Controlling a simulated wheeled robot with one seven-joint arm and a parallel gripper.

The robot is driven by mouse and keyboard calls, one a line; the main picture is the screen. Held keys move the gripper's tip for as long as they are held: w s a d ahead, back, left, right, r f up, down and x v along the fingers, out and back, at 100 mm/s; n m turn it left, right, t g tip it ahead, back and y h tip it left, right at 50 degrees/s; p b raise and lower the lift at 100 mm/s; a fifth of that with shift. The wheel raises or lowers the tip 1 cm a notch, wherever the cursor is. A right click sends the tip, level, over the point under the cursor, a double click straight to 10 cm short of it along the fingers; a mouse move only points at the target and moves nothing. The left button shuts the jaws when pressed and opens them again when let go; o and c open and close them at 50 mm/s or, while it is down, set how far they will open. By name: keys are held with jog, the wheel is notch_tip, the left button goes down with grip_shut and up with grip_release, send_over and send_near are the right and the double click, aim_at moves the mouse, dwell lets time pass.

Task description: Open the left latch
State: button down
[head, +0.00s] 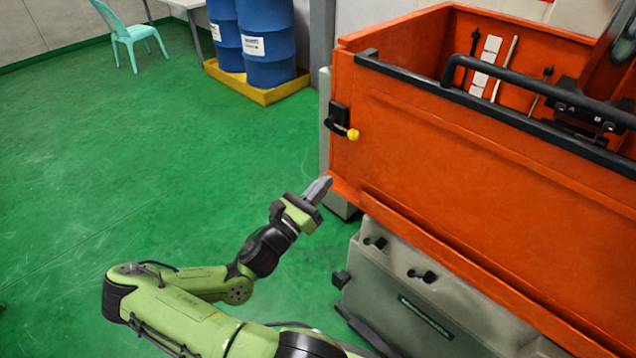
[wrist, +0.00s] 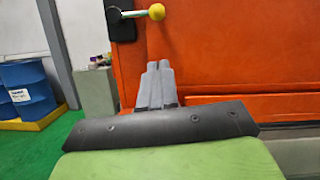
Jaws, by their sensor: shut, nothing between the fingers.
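The left latch (head: 340,118) is a black block with a short lever ending in a yellow ball knob (head: 353,134). It is mounted near the left edge of the orange tank front (head: 450,160). In the wrist view the latch (wrist: 116,14) and its yellow knob (wrist: 157,12) show at the top, above my fingertips. My gripper (head: 318,189) is shut and empty. It is below and a little left of the latch in the head view, apart from the knob. In the wrist view my gripper's fingers (wrist: 157,82) lie together in front of the orange panel.
A black bar handle (head: 510,85) runs along the tank's top edge. The grey machine base (head: 400,290) with black knobs stands below the tank. Blue drums (head: 265,45) stand on a yellow tray (head: 262,93) behind.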

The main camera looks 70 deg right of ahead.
aim_at(342, 128)
jog(key=s+d+r+p, duration=0.1)
jog(key=s+d+r, duration=0.1)
jog(key=d+r, duration=0.3)
jog(key=shift+d+r, duration=0.15)
jog(key=shift+d, duration=0.85)
jog(key=shift+r, duration=0.1)
jog(key=shift+s+a+r+n+p, duration=0.15)
jog(key=shift+n+p, duration=0.15)
jog(key=shift+p, duration=0.35)
jog(key=shift+d+r+n+p, duration=0.15)
jog(key=shift+n+p, duration=0.15)
jog(key=shift+p, duration=0.3)
